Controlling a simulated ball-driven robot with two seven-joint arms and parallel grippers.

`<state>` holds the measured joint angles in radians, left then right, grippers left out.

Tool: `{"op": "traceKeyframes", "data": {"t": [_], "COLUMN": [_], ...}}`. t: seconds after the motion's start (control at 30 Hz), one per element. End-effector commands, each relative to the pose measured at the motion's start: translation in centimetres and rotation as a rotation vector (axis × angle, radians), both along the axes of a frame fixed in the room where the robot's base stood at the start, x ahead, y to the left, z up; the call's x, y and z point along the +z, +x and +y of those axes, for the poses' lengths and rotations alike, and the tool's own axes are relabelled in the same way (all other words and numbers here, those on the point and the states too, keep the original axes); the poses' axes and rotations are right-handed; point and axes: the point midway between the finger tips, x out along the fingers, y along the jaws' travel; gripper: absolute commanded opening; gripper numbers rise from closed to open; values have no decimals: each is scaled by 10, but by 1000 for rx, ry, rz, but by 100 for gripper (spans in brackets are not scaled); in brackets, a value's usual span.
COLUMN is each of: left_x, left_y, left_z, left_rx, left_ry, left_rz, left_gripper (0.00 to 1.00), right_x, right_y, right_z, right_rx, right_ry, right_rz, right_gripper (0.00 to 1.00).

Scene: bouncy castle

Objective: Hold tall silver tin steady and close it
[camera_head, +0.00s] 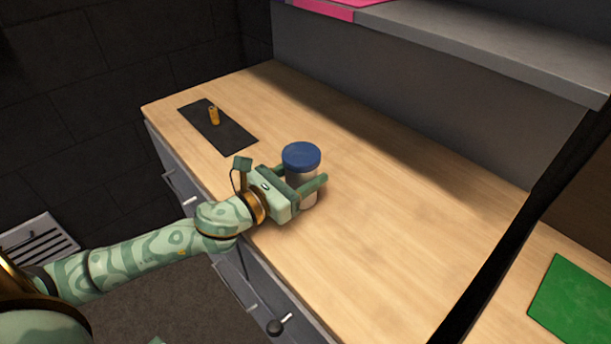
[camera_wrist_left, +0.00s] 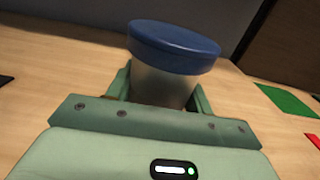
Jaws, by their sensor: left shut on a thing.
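The tall silver tin (camera_head: 308,192) stands upright on the wooden counter near its front edge. A blue lid (camera_head: 301,156) sits on top of it. In the left wrist view the tin's silver body (camera_wrist_left: 160,86) is between my fingers, and the blue lid (camera_wrist_left: 174,46) is above them, looking level on the rim. I cannot tell how tightly the lid sits. My left gripper (camera_head: 318,181) is shut on the tin's body below the lid. My right gripper is in neither view.
A black mat (camera_head: 228,136) with a small orange-brown cylinder (camera_head: 214,115) lies at the counter's far left. A grey shelf (camera_head: 470,45) overhangs the back. A green mat (camera_head: 575,303) lies at the right, beyond a dark gap. The counter right of the tin is clear.

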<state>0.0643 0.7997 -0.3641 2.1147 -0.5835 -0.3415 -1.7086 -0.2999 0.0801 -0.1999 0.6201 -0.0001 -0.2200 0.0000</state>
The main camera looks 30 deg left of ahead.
Motion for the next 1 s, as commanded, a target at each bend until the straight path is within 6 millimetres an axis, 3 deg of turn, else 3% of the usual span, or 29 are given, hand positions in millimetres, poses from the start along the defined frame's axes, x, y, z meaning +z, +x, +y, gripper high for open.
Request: {"op": "traceKeyframes", "data": {"t": [0.27,0.3,0.37,0.73,1.0], "left_x": [-1,-2,-1,3,1], "left_y": [0,0,0,-2,-44], "left_z": [0,0,0,1,15], "left_rx": [0,0,0,0,1], "left_ry": [1,1,1,0,-1], "left_rz": [0,1,0,0,6], "left_gripper": [0,57,73,73,73], "right_x": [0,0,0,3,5], "right_y": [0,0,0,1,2], "right_z": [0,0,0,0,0], "right_rx": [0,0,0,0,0], "right_ry": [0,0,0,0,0], "right_rz": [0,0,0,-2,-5], "right_gripper": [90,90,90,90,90]}}
